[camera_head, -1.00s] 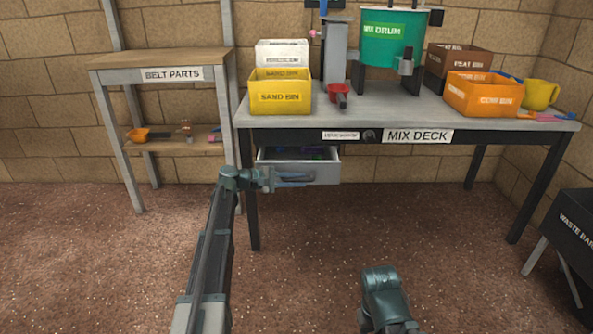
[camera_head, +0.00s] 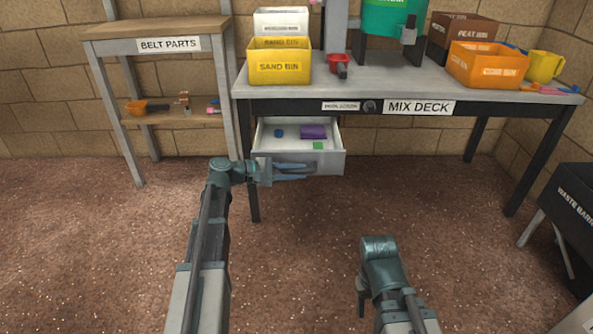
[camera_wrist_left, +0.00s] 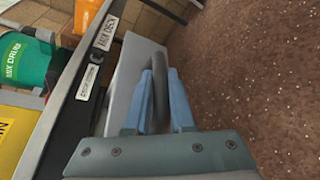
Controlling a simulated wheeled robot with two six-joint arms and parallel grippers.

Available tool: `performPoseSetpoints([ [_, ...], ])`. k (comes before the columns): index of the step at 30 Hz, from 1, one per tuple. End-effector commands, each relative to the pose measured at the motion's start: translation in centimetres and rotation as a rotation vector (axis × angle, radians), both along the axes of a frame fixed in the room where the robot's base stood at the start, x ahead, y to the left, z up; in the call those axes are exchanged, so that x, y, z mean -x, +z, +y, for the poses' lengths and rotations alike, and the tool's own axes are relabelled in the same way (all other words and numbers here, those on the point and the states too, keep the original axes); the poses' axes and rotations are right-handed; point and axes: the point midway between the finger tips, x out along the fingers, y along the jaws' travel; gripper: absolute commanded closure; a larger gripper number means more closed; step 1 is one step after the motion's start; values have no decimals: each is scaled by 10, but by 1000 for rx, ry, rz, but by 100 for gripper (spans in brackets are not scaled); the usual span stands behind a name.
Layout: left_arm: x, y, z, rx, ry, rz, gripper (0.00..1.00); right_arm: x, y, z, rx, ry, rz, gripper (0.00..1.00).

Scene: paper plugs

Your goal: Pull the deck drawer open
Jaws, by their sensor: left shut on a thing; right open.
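The deck drawer (camera_head: 335,163) is grey and hangs under the left part of the mix deck (camera_head: 300,107). It stands well open, and its inside shows a purple piece (camera_head: 313,131), a green piece (camera_head: 318,146) and a small blue piece (camera_head: 279,133). My left gripper (camera_head: 308,172) is at the drawer's front. In the left wrist view its blue fingers (camera_wrist_left: 162,105) are shut on the dark curved drawer handle (camera_wrist_left: 160,80). My right gripper (camera_head: 362,298) is low in front of the deck, away from the drawer, and is mostly hidden by its own arm.
A yellow sand bin (camera_head: 280,67), a red scoop (camera_head: 338,63) and an orange bin (camera_head: 487,68) stand on the deck. The belt parts shelf (camera_head: 165,118) is at the left. A black waste barrow (camera_head: 570,215) is at the right. The floor in front is clear.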

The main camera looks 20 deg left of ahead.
Motion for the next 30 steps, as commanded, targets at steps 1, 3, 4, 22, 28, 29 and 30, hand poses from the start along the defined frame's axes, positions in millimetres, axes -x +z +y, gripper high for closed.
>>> performPoseSetpoints([
  [1,0,0,1,-2,1,1,100,0,0,0,0,0,0,50],
  [3,0,0,1,-2,1,1,100,0,0,0,0,0,0,50],
  [4,0,0,1,-2,1,1,76,0,0,0,0,0,0,50],
  [22,7,4,11,0,1,1,48,0,4,0,0,0,0,50],
  [28,30,14,45,-1,4,-1,48,0,14,0,0,0,0,50],
  [29,34,16,51,-1,5,0,48,0,16,0,0,0,0,50],
  [30,38,18,58,-1,4,-1,48,0,18,0,0,0,0,50],
])
